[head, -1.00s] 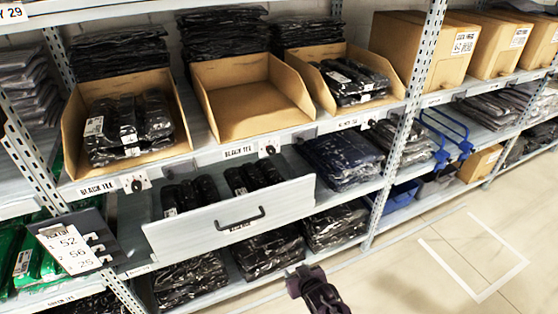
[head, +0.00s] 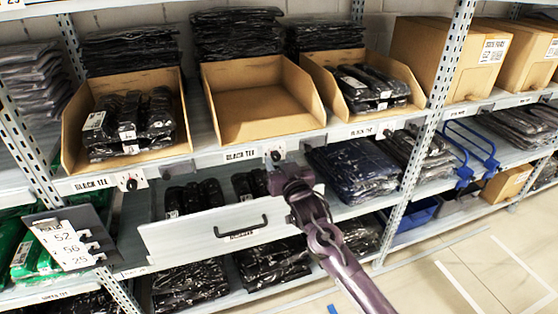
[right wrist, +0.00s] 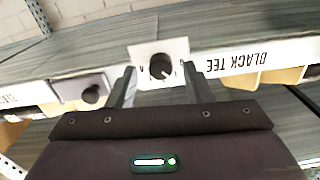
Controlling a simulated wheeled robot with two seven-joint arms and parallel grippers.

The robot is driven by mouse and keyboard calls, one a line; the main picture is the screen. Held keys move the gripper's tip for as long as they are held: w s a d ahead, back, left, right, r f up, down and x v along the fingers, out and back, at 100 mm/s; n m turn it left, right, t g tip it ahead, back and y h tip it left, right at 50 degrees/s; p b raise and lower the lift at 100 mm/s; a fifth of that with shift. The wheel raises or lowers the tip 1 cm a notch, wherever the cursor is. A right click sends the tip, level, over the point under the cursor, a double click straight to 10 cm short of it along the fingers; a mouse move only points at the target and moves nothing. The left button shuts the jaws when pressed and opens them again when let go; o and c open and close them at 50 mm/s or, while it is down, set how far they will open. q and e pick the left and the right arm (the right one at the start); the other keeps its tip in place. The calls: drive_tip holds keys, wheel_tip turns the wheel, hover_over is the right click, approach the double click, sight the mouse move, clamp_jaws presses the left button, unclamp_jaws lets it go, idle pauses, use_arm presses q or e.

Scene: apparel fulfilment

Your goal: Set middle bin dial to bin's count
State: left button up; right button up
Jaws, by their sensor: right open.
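The middle cardboard bin (head: 262,112) looks empty, with bare cardboard showing inside. Its black dial on a white plate (head: 275,152) sits on the shelf edge below it, right of a BLACK TEE label (head: 241,155). My right gripper (head: 284,168) is just in front of that dial and partly covers it. In the right wrist view the dial (right wrist: 161,67) lies between the open finger tips (right wrist: 158,82), with no clear contact. The dial's white mark points to the lower right there; its numbers are unreadable. My left gripper is out of view.
The left bin (head: 180,140) and right bin (head: 318,80) hold black packs; their dials are at the left (head: 130,181) and right (head: 388,130). An open drawer (head: 180,238) juts out below. A number card (head: 65,243) hangs at the left. Floor is clear at right.

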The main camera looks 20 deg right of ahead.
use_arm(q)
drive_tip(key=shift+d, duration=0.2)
use_arm(e)
drive_tip(key=shift+w+a, duration=0.1)
drive_tip(key=shift+w, duration=0.4)
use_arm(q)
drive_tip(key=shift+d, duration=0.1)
use_arm(e)
drive_tip(key=shift+c, duration=0.4)
drive_tip(key=c, duration=0.9)
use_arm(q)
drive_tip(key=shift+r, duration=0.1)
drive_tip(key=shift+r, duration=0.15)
use_arm(e)
drive_tip(key=shift+n, duration=0.4)
drive_tip(key=n+p, duration=0.1)
drive_tip(key=n, duration=0.1)
drive_tip(key=shift+r+n+p, duration=0.1)
drive_tip(key=shift+n+p, duration=0.2)
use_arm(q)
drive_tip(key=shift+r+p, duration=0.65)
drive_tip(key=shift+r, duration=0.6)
use_arm(e)
drive_tip(key=shift+n, duration=2.2)
